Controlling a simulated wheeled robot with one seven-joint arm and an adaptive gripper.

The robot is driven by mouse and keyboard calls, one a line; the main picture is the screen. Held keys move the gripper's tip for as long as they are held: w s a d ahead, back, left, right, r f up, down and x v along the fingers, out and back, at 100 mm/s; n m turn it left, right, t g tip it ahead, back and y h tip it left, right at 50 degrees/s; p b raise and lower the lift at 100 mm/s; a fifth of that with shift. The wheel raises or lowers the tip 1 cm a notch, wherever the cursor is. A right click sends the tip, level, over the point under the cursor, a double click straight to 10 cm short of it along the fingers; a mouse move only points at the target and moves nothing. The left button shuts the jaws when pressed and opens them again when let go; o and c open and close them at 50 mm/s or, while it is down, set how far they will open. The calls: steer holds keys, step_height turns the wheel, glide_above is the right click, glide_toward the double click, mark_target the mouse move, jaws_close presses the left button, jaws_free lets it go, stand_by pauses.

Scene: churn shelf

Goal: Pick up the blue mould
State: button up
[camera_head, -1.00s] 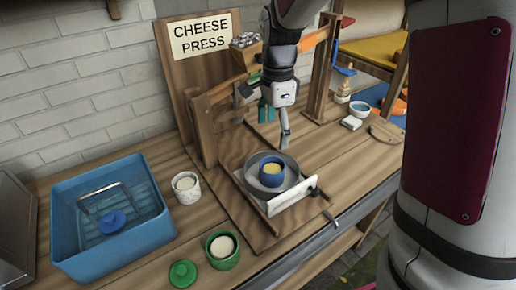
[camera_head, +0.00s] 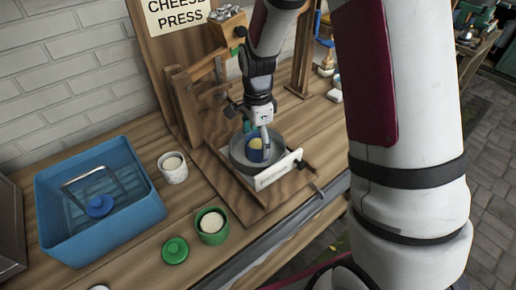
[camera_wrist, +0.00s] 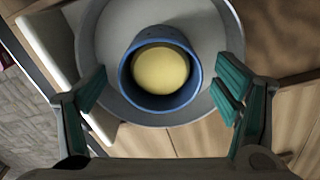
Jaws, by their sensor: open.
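The blue mould (camera_head: 257,150) is a small round cup with pale yellow curd inside, standing upright in a round grey metal pan (camera_head: 238,158) on the press. It also shows in the wrist view (camera_wrist: 160,100), near the middle. My gripper (camera_head: 262,140) is just above the pan, at the mould. In the wrist view my gripper (camera_wrist: 165,95) is open, with a teal-padded finger on each side of the mould and a gap to both. Part of the mould is hidden behind my gripper in the head view.
The wooden cheese press frame (camera_head: 187,110) stands close behind my gripper. A white labelled plate (camera_head: 279,170) fronts the pan. A speckled mould (camera_head: 173,168), a green mould (camera_head: 212,226), a green lid (camera_head: 175,251) and a blue basin (camera_head: 100,240) stand to the left.

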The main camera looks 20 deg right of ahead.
step_height(320, 180, down, 2)
steer(key=shift+f, duration=0.1)
steer(key=c, duration=1.2)
steer(key=shift+c, duration=0.2)
